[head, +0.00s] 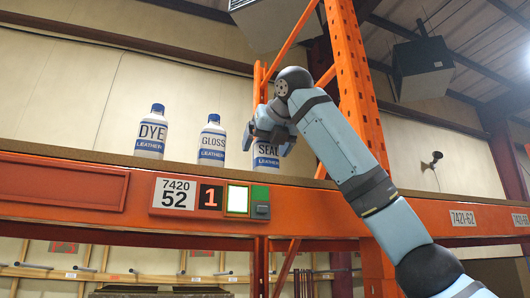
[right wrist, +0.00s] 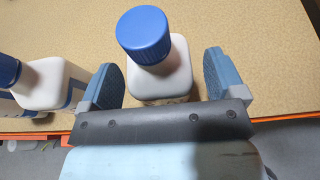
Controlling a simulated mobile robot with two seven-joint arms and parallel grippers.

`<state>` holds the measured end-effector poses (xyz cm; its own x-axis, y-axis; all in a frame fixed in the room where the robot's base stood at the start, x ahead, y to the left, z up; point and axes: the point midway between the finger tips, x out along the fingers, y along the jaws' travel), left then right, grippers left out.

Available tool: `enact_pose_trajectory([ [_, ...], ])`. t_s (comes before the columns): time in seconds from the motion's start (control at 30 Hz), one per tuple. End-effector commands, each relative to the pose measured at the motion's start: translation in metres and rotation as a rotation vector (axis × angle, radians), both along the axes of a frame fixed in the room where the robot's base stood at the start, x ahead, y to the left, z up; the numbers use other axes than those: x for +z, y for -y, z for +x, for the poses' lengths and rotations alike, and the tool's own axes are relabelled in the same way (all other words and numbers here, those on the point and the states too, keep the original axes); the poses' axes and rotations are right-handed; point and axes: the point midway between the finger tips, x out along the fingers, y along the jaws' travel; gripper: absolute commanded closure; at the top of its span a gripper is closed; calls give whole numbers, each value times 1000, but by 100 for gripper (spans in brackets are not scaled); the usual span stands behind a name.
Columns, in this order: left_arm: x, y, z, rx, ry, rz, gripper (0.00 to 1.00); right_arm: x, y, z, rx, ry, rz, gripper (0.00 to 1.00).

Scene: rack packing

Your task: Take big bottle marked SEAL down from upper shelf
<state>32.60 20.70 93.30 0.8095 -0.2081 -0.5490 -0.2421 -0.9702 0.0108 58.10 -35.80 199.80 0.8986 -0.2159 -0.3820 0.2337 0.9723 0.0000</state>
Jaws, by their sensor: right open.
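The big bottle marked SEAL (head: 265,161) stands upright on the upper shelf (head: 100,155), white with a blue cap and a blue LEATHER band. My right gripper (head: 269,139) is at it and hides its top in the head view. In the right wrist view the bottle (right wrist: 160,84), with its blue cap (right wrist: 144,35), stands between the two open fingers of the gripper (right wrist: 166,80). A gap shows on each side, wider on the right. My left gripper is in neither view.
Bottles marked GLOSS (head: 212,144) and DYE (head: 151,135) stand to the left on the same shelf; GLOSS is close to the left finger in the wrist view. An orange rack upright (head: 358,85) stands right of the SEAL bottle, behind my arm. The orange shelf beam (head: 310,208) runs along the front.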

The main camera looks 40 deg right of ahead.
Motion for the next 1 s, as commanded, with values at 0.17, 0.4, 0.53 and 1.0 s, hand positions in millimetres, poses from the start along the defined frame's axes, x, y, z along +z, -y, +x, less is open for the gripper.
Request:
enact_pose_trajectory([
  [0.17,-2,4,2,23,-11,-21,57,-4,3,9,0,0,0,11],
  [0.4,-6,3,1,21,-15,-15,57,-4,2,9,0,0,0,39],
  [0.53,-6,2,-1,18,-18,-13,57,-4,2,9,0,0,0,69],
  [1.0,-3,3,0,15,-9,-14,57,10,2,9,1,1,1,73],
])
